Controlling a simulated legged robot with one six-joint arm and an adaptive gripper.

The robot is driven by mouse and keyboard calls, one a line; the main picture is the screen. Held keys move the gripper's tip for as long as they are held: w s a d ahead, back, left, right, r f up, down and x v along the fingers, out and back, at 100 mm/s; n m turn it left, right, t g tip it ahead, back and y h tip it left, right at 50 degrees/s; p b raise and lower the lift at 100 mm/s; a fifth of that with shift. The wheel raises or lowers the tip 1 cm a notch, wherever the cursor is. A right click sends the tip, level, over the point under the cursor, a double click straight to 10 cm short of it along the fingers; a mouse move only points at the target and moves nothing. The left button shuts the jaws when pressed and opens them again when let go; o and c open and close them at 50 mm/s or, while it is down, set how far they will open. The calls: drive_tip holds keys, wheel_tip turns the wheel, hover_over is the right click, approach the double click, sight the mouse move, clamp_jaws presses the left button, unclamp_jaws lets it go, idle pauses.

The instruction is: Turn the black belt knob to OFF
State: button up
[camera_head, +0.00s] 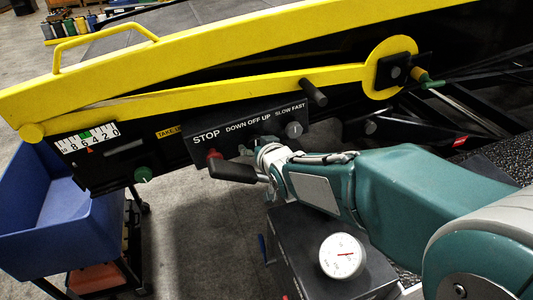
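The dark control panel (206,127) hangs below the yellow rail, with white labels STOP, DOWN OFF UP and SLOW FAST. The black belt knob's place, under DOWN OFF UP, is mostly hidden by my gripper, so I cannot read its setting. My gripper (240,160) is right at the panel's lower edge. One dark finger reaches left below the red stop button (214,154); the other finger is not clear. I cannot tell whether the gripper touches the knob or how far it is open.
A grey knob (294,130) sits under SLOW FAST, close right of my gripper. A black peg (314,92) sticks out above it. A green knob (145,174) is at lower left. A round dial gauge (341,256) lies below my arm. A blue bin (60,210) stands at left.

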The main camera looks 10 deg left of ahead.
drive_tip(key=v, duration=0.9)
drive_tip(key=shift+s, duration=0.15)
drive_tip(key=x, duration=1.1)
drive_tip(key=shift+c, duration=0.3)
drive_tip(key=c, duration=1.1)
